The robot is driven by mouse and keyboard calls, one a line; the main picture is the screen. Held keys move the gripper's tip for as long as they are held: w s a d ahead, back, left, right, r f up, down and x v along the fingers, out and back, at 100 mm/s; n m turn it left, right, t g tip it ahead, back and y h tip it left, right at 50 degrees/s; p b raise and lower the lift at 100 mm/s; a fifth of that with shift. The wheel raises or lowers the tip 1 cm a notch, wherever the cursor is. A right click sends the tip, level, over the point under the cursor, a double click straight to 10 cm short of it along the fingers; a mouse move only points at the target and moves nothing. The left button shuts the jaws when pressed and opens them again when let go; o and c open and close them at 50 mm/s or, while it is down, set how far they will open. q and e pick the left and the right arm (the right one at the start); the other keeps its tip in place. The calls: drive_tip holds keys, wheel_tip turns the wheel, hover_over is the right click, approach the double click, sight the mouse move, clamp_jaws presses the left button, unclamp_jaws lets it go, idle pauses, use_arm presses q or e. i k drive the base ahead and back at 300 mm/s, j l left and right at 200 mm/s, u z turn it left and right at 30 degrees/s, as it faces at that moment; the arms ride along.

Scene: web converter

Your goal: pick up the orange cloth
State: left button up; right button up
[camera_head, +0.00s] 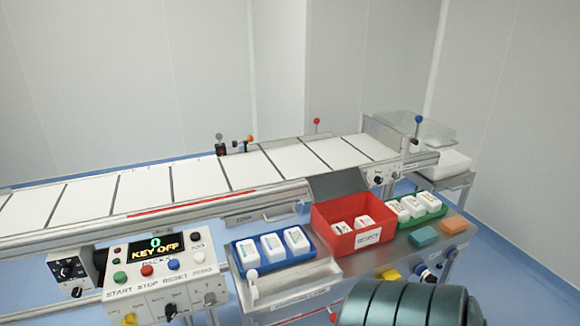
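The orange cloth (454,225) is a small flat folded block. It lies at the right end of the steel shelf in front of the conveyor, just right of a similar teal cloth (424,237). Nothing covers it. A dark green, ribbed, rounded part at the bottom right seems to be one of my arm links, below and nearer than the cloths. Neither of my grippers shows in this view.
A red bin (341,241) with white packs stands left of the cloths. A green tray (428,220) is behind them, and a blue tray (253,263) is farther left. A control box (160,275) reads KEY OFF. Yellow and blue knobs sit below the shelf edge.

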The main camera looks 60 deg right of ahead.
sight(453, 226)
drive_tip(key=z, duration=3.1)
drive_tip(key=i+l+z, duration=0.25)
drive_tip(key=i, duration=0.7)
drive_tip(key=i+l+z, duration=0.15)
drive_tip(key=i+z, duration=0.15)
drive_tip(key=i, duration=0.6)
